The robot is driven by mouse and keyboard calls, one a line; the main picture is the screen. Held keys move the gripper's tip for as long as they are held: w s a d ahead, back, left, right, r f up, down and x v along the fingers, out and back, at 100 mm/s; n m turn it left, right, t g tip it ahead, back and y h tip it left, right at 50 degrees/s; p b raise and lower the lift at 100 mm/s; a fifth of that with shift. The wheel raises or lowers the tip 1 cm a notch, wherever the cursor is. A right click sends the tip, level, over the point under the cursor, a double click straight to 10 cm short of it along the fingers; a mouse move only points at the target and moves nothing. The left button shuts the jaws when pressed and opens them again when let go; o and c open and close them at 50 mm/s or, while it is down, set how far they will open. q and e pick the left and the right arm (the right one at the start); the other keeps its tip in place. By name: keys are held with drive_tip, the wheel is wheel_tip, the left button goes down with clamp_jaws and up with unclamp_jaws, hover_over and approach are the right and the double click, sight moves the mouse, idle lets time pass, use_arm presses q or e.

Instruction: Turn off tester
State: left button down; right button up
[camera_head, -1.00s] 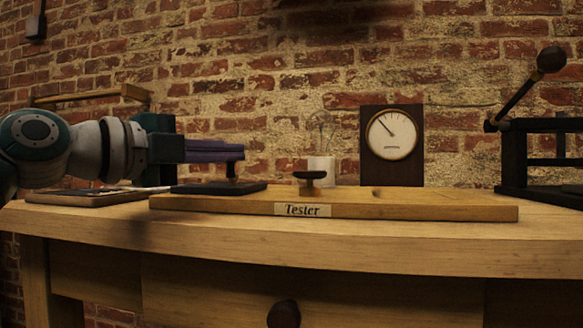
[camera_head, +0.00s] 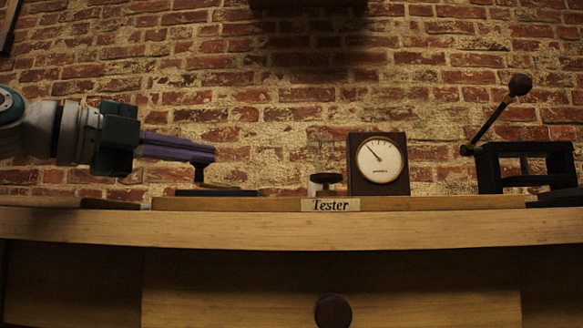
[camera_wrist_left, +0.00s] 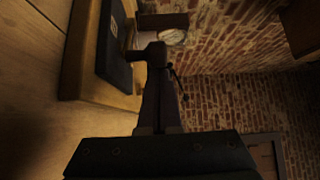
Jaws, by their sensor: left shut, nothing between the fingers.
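The tester is a low wooden board (camera_head: 440,203) with a "Tester" label (camera_head: 331,205), a dark round knob (camera_head: 326,178) and a dial gauge (camera_head: 379,160) on a dark upright panel. The gauge needle points to the upper left. At its left end is a black plate (camera_head: 188,193) with a short dark upright handle (camera_head: 199,174). My left gripper (camera_head: 211,152) is shut and empty, its purple fingers level over the plate, at the handle's top. In the wrist view the handle (camera_wrist_left: 150,52) stands just beyond the fingers; contact is unclear. My right gripper is not in view.
A black frame (camera_head: 525,165) with a ball-ended lever stands at the right. A flat board (camera_head: 75,203) lies at the left. A brick wall is behind the bench (camera_head: 300,226). Some bare bench shows to the left of the tester.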

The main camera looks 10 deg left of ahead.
use_arm(q)
drive_tip(key=shift+w+a, duration=0.1)
drive_tip(key=shift+a, duration=0.45)
drive_tip(key=shift+a+f, duration=0.1)
